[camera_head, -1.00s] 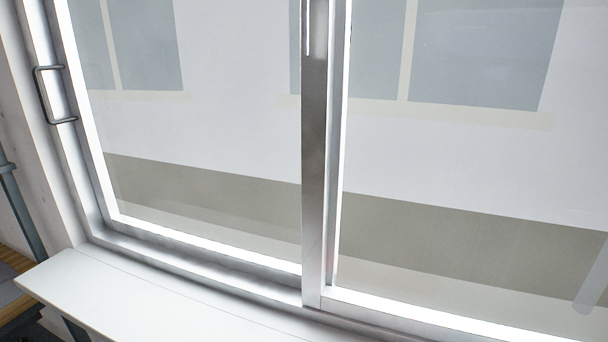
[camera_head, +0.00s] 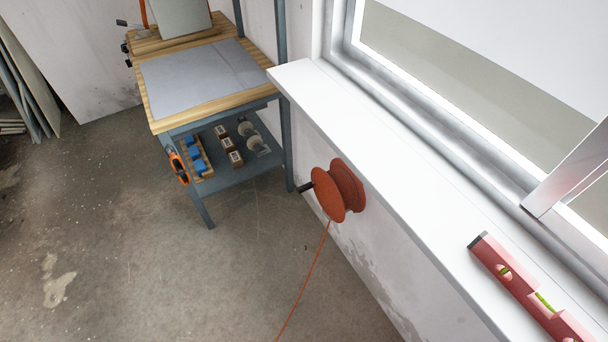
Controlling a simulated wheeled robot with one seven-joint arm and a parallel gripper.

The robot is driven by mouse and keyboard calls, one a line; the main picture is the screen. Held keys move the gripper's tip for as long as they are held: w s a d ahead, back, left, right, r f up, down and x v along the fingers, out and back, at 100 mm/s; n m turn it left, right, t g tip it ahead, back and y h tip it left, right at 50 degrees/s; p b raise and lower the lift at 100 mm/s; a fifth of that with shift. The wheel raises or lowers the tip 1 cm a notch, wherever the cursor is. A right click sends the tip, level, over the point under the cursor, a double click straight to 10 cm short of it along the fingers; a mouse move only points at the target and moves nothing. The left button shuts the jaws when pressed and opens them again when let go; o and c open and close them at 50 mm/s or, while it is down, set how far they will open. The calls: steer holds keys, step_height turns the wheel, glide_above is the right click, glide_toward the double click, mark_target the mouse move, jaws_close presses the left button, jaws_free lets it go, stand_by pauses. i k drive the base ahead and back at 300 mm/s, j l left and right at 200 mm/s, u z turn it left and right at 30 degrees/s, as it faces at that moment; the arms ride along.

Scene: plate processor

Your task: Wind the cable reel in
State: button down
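An orange-red cable reel (camera_head: 334,193) is mounted on the wall below the white window sill, in the middle of the head view. A short dark crank handle (camera_head: 305,188) sticks out from its left side. A thin orange cable (camera_head: 305,278) hangs from the reel and runs down to the lower left, leaving the bottom of the picture. Its far end is out of view. My gripper is not in view.
A workbench (camera_head: 205,85) with a grey mat and a lower shelf of small items stands left of the reel. The white sill (camera_head: 360,150) juts out above the reel and carries a red spirit level (camera_head: 530,290). The concrete floor (camera_head: 150,250) at lower left is open.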

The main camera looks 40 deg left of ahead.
mark_target(337, 190)
steer(key=k+j, duration=0.1)
steer(key=j, duration=0.35)
steer(key=k+j, duration=0.15)
steer(key=j, duration=0.35)
steer(key=k+j, duration=0.1)
steer(key=j, duration=0.35)
steer(key=k+j+z, duration=0.1)
steer(key=j, duration=0.35)
steer(key=k+j, duration=0.15)
steer(key=j, duration=0.3)
steer(key=k+j, duration=0.15)
steer(key=j, duration=0.3)
steer(key=k+j, duration=0.15)
steer(key=j, duration=0.35)
steer(key=k+j+z, duration=0.1)
steer(key=j, duration=0.35)
steer(key=k+z, duration=0.25)
steer(key=k, duration=0.65)
steer(key=k+z, duration=0.2)
steer(key=k, duration=0.65)
steer(key=i+j, duration=0.35)
steer(key=i, duration=0.2)
steer(key=i+j, duration=0.4)
steer(key=i, duration=0.15)
steer(key=i+j, duration=0.35)
steer(key=i, duration=0.2)
steer(key=i+j, duration=0.4)
steer(key=i, duration=0.15)
steer(key=i+j, duration=0.35)
steer(key=i, duration=0.2)
